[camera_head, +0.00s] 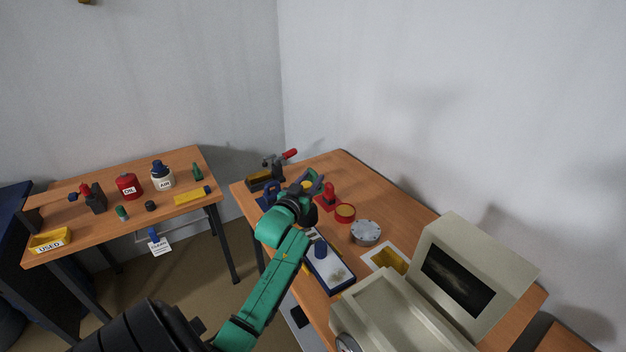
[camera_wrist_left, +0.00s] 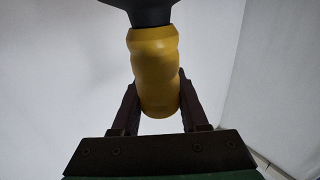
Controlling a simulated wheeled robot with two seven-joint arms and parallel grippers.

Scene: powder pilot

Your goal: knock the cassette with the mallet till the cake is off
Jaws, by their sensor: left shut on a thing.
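My left gripper (camera_head: 315,184) is above the back part of the right-hand table. In the left wrist view its two fingers (camera_wrist_left: 158,105) are shut on the yellow ribbed handle of the mallet (camera_wrist_left: 156,70). The dark base of the mallet's head shows at the top of that view. In the head view the mallet is mostly hidden by the gripper. A round grey disc with small marks around its rim (camera_head: 365,232) lies on the table; I cannot tell if it is the cassette. No cake can be made out for certain. My right gripper is not in view.
A blue-edged pale tray (camera_head: 341,277) holds a dark blue cylinder (camera_head: 320,250). A red-handled clamp (camera_head: 272,172), a red stand (camera_head: 327,196), a red-and-yellow ring (camera_head: 345,212) and a large beige machine with a dark screen (camera_head: 458,280) crowd the table. Bottles stand on the left table (camera_head: 100,235).

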